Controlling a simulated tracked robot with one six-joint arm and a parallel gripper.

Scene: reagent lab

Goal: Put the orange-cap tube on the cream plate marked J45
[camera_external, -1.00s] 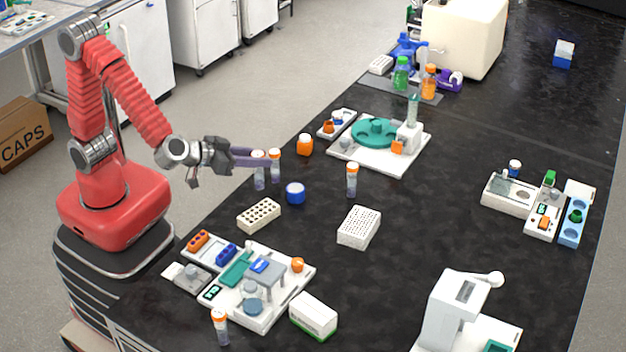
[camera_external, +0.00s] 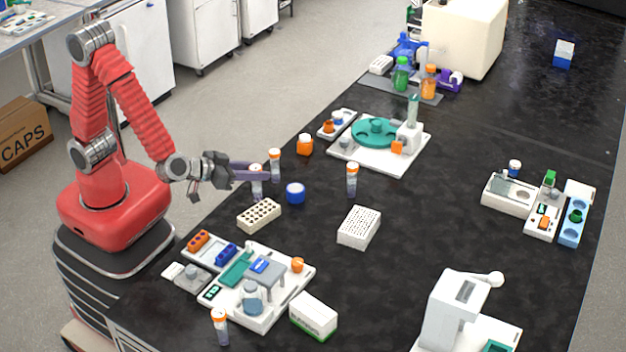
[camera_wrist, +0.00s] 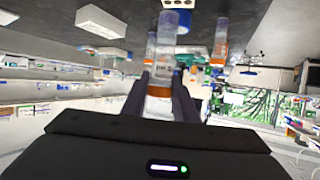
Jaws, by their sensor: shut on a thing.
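My gripper (camera_external: 256,174) is shut on an orange-cap tube (camera_external: 257,190), just below its cap. The tube looks upright, with purple-grey contents low in it; I cannot tell whether its base touches the bench. In the wrist view, the held tube (camera_wrist: 163,52) stands between my fingers. Other orange-cap tubes stand just behind it (camera_external: 275,165), to the right (camera_external: 352,181) and at the front (camera_external: 220,326). A cream block with large holes (camera_external: 259,215) and a pale plate with small holes (camera_external: 359,228) lie nearby. No J45 marking is legible.
A blue jar (camera_external: 295,193) stands right of the held tube, and an orange jar (camera_external: 304,145) stands behind. A white station (camera_external: 376,160) with a teal disc is farther back; another crowded station (camera_external: 250,310) is in front. The dark bench (camera_external: 440,220) is clear at centre right.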

